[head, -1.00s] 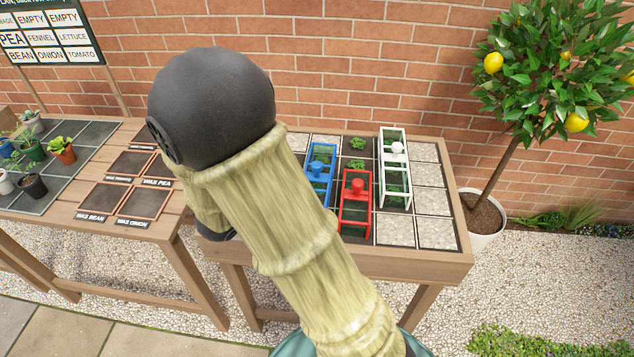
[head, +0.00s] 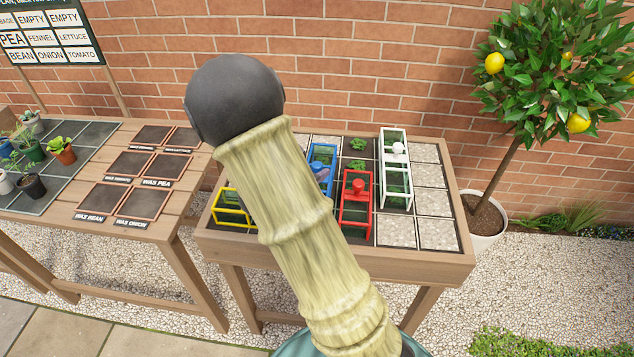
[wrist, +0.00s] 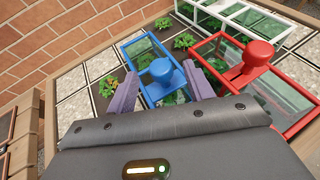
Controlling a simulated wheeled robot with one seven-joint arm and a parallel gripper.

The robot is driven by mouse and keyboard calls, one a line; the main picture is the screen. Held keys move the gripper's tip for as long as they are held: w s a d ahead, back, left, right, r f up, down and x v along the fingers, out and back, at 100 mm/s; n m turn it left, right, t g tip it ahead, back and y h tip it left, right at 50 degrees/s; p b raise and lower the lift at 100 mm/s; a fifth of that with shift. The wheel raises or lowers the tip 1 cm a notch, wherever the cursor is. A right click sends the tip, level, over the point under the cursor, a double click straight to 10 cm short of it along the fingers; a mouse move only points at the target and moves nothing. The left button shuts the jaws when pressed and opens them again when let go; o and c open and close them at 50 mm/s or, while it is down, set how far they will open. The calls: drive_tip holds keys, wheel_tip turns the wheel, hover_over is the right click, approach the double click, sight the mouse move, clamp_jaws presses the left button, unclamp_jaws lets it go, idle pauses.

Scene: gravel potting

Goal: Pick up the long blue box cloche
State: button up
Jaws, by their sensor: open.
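The long blue box cloche (head: 320,166) stands on the tiled bed of the right-hand table, partly hidden by my arm in the head view. It has a blue frame, clear panes and a round blue knob on top. In the wrist view the blue cloche (wrist: 145,47) lies ahead, with its knob (wrist: 161,69) between my two fingers. My gripper (wrist: 158,92) is open and empty, one purple finger on each side of the knob. I cannot tell whether the fingertips touch the cloche. In the head view my gripper is hidden behind my arm.
A red cloche (head: 356,205) stands close to the right of the blue one; its knob (wrist: 258,53) is near my right finger. A white cloche (head: 396,180) stands beyond it. A yellow cloche (head: 232,212) is at the bed's front left. Small green plants (head: 357,144) sit nearby.

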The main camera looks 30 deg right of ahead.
sight(320, 166)
drive_tip(key=shift+f+x, duration=0.2)
drive_tip(key=shift+x, duration=2.45)
drive_tip(key=shift+s+a, duration=0.1)
drive_tip(key=shift+s, duration=0.05)
drive_tip(key=shift+c, duration=0.2)
clamp_jaws()
